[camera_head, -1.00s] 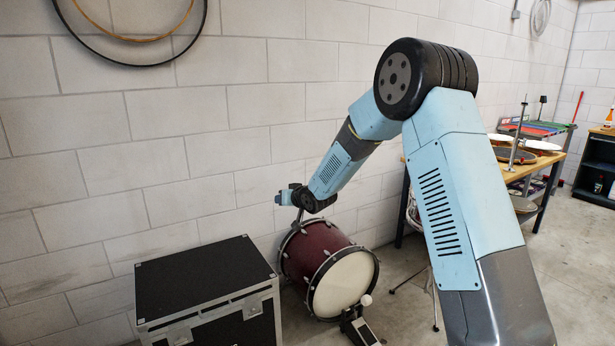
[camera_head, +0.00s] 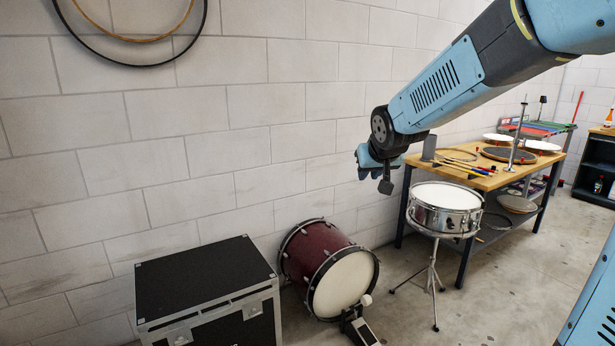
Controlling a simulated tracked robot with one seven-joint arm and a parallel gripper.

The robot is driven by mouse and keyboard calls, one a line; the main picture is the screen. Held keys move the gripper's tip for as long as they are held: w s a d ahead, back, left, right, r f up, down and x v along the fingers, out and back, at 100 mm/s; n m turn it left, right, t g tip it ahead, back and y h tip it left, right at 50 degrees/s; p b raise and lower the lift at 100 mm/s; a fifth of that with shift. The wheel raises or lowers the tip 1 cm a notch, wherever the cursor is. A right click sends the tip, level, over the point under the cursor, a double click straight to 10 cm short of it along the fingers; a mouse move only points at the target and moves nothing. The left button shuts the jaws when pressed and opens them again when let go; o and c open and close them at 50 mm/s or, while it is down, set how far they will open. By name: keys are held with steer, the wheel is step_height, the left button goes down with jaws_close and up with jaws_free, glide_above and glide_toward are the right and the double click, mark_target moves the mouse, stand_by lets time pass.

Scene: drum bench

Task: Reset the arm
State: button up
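My gripper (camera_head: 385,184) hangs at the end of my light blue and dark grey arm, which reaches in from the upper right. The gripper is in the air, left of the wooden workbench and above the gap between the bass drum and the snare drum. It is small and dark from here, and its fingers cannot be made out clearly. Nothing is visibly held in it.
A black flight case (camera_head: 205,278) and a dark red bass drum (camera_head: 320,262) stand on the floor by the wall. A snare drum (camera_head: 437,213) stands on a tripod before the workbench (camera_head: 515,174), which bears sticks and cymbals. Hoops (camera_head: 130,62) hang on the wall.

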steer(key=s+d+g, duration=0.1)
steer(key=s+d, duration=0.3)
steer(key=s, duration=1)
steer(key=s+d+m+g, duration=0.1)
steer(key=s+d, duration=0.3)
steer(key=s, duration=1.1)
steer(key=shift+d+f+m+g+h, duration=0.2)
steer(key=shift+m+g+h, duration=0.15)
steer(key=shift+g, duration=0.45)
steer(key=shift+w+a, duration=0.1)
steer(key=shift+a, duration=0.05)
